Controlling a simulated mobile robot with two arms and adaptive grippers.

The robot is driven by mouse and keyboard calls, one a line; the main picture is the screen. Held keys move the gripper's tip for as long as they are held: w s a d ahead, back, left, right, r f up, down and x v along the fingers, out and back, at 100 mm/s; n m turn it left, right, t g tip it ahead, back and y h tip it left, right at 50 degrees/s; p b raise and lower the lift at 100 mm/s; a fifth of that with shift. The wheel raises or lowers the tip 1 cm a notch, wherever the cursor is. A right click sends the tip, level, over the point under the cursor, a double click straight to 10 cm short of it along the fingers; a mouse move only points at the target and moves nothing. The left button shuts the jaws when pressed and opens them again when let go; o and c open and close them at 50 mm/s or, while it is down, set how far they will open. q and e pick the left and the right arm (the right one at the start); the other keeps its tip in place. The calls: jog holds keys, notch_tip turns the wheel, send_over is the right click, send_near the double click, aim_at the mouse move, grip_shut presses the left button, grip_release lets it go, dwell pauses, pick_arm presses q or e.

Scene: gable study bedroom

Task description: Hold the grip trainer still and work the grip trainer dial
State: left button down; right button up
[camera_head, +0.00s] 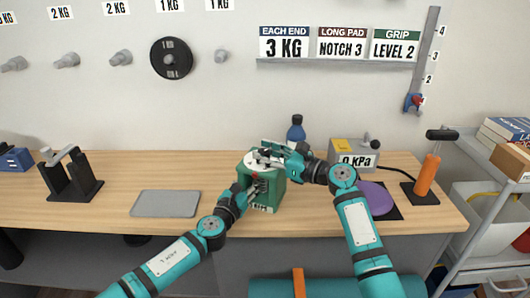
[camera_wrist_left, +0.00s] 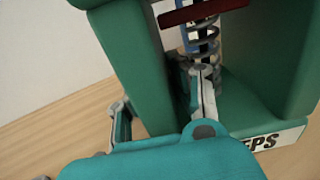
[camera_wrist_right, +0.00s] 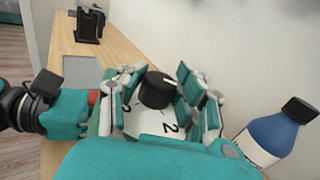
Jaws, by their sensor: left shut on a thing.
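The grip trainer (camera_head: 273,196) is a green box-like frame upright on the desk. A coil spring (camera_wrist_left: 203,40) and a dark red bar (camera_wrist_left: 200,12) show inside it in the left wrist view. My left gripper (camera_head: 250,185) is shut on one green side post (camera_wrist_left: 150,75), one finger inside the frame, the other outside. The black dial knob (camera_wrist_right: 157,90) stands on the trainer's white top (camera_wrist_right: 150,122), where a "2" is readable. My right gripper (camera_wrist_right: 163,92) is above the top, open, with fingers on both sides of the knob; contact is unclear.
A blue bottle (camera_head: 296,132) stands close behind the trainer. A grey plate (camera_head: 165,204) lies left. The wall sign reads GRIP LEVEL 2 (camera_head: 396,45).

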jog(key=o, duration=0.4)
jog(key=shift+o, duration=0.2)
jog(key=v, duration=1.2)
